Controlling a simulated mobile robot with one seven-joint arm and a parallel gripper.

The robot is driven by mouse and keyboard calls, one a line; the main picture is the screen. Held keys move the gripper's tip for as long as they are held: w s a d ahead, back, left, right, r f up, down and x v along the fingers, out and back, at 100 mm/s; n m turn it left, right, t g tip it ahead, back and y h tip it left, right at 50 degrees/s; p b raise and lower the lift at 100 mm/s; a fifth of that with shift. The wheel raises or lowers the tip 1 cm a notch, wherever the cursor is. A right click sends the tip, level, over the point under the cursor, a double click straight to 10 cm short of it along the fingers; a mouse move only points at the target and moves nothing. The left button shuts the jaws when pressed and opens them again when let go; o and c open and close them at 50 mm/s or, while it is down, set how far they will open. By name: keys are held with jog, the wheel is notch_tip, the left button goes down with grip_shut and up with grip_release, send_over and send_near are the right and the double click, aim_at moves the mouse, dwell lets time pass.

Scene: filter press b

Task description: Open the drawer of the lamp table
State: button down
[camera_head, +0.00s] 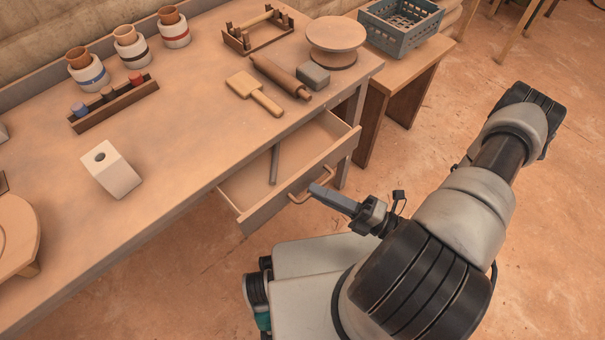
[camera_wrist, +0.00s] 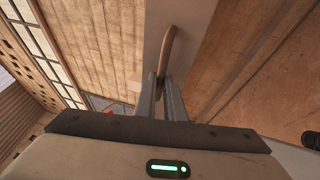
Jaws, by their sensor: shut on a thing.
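The drawer (camera_head: 262,205) of the wooden table (camera_head: 170,185) stands pulled out from under the right part of the top. A grey rod-like thing (camera_head: 275,163) lies inside it. A curved handle (camera_head: 300,190) sits on the drawer's front. My gripper (camera_head: 314,189) reaches the handle from the right, with its fingertips at the handle. In the wrist view the two fingers (camera_wrist: 168,90) are closed around the lower end of the curved handle (camera_wrist: 168,48). The fingers hide part of the handle. No lamp shows in these frames.
On the table top are a paddle (camera_head: 254,93), a rolling pin (camera_head: 280,77), a grey block (camera_head: 314,77), a round stand (camera_head: 336,36), several jars and a white block (camera_head: 110,172). A blue crate (camera_head: 400,22) stands on a bench at the right. The floor right of the drawer is clear apart from my arm.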

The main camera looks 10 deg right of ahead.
jog(key=s+d, duration=0.3)
jog(key=s, duration=0.2)
jog(key=shift+d, duration=0.25)
jog(key=c, duration=1.8)
grip_release()
jog(key=shift+c, duration=0.2)
jog(key=v, duration=1.7)
jog(key=shift+s+d, duration=0.15)
